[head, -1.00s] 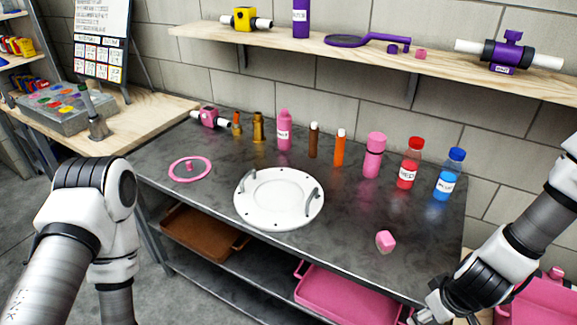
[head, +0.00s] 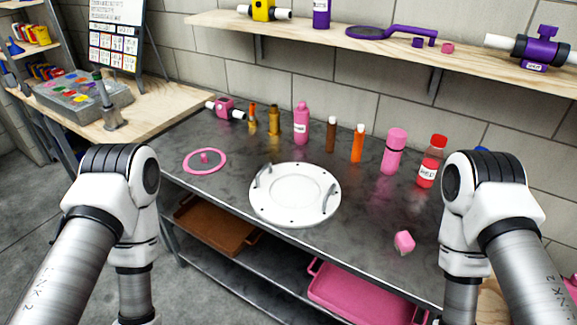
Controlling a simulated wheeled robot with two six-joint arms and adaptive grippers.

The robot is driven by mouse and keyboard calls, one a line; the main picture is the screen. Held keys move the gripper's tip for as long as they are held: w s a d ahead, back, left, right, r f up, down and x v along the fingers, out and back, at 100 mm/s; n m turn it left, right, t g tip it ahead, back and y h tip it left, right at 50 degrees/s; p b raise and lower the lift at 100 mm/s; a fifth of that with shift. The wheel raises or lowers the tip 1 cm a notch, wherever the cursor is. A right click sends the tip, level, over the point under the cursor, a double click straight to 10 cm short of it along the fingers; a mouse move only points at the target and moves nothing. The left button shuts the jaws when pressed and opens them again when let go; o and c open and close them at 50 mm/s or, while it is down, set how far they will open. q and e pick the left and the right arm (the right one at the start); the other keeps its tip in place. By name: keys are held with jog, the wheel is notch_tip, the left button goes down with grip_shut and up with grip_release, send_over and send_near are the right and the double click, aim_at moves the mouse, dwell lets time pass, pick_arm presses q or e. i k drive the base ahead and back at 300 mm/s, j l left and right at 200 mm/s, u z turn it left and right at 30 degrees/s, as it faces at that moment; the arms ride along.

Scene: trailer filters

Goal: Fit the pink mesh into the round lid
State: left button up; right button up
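My two arms stand at the left and right of the view. Both grippers are below the frame or hidden.
Several bottles and tubes, such as a pink bottle (head: 302,124), stand along the table's back. A pink block (head: 404,241) lies at the right front. Below are a brown tray (head: 215,232) and a pink tray (head: 355,296). The table is clear between mesh and lid.

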aim_at(292, 196)
jog(key=i+j+z, duration=0.25)
jog(key=j, duration=0.25)
jog(key=j+z, duration=0.25)
jog(key=j, duration=0.3)
jog(key=i+j+z, duration=0.2)
jog(key=j, duration=0.4)
jog(key=k+l, duration=0.05)
